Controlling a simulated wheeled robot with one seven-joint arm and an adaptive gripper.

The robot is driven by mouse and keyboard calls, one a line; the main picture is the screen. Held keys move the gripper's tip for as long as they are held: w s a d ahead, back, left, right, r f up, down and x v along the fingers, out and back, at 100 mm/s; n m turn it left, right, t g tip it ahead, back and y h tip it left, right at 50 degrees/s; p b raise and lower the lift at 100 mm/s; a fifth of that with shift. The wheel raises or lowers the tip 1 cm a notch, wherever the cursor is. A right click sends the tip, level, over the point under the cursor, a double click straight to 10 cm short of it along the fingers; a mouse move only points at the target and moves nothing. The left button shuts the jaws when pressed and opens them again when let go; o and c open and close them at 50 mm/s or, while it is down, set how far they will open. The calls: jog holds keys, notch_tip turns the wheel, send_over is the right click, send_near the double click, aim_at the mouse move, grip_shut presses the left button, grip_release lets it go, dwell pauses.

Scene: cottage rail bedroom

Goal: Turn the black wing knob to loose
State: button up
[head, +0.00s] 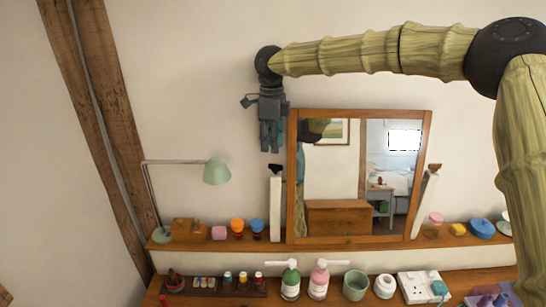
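A black wing knob (275,168) sits on top of the white post (275,210) at the left side of the wood-framed mirror (292,180). The angle of the left knob's wings is too small to read. My gripper (270,150) points down just above the left knob, beside the mirror's top left corner. A small gap seems to show between fingertips and knob. Whether the fingers are open or shut cannot be told.
A green desk lamp (217,171) stands left of the post. Orange (237,228) and blue (257,228) cups stand near the post's foot. Pump bottles (290,280) stand on the lower shelf. The wall left of my gripper is clear.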

aim_at(271, 164)
jog(key=shift+a+f+p, duration=0.1)
jog(key=shift+f+p, duration=1.15)
jog(key=shift+f, duration=2.15)
grip_shut()
